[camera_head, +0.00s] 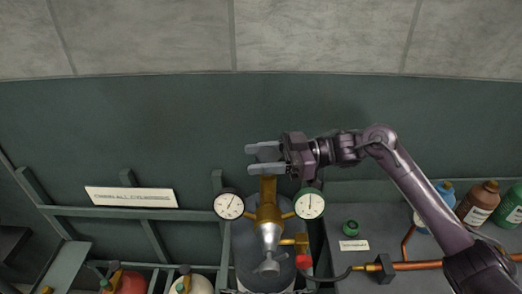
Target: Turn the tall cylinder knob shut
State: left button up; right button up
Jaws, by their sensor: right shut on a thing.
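The tall grey cylinder (242,262) stands at the bottom middle, with a brass valve (268,205) on top. A round gauge with a dark rim (229,205) sits on its left and one with a green rim (309,204) on its right. My right gripper (265,158) reaches in from the right, its fingers pointing left above the brass stem. It is shut on a dark grey part at the stem's upper end, which looks like the knob (268,155). The fingers hide much of that part. My left gripper is not in view.
A grey bench on the right holds a small green cap (350,227), a label (354,245), copper piping (415,265) and several bottles (478,203). A rack rail with a sign (131,197) runs on the left, above a red cylinder (131,284) and a white one (194,285).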

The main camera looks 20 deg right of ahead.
jog(key=m+t+p, duration=0.2)
jog(key=t, duration=0.1)
jog(key=shift+r+h, duration=0.1)
jog(key=shift+h, duration=0.2)
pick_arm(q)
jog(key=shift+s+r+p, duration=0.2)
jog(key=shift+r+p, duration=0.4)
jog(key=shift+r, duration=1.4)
pick_arm(e)
jog(key=shift+w+m+t+h, duration=0.25)
jog(key=shift+m+t+h, duration=0.25)
jog(key=shift+t, duration=0.4)
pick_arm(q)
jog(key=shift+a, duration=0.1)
pick_arm(e)
jog(key=o, duration=1)
jog(key=shift+d, duration=0.1)
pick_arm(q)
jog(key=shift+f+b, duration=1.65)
pick_arm(e)
jog(key=shift+v, duration=3.85)
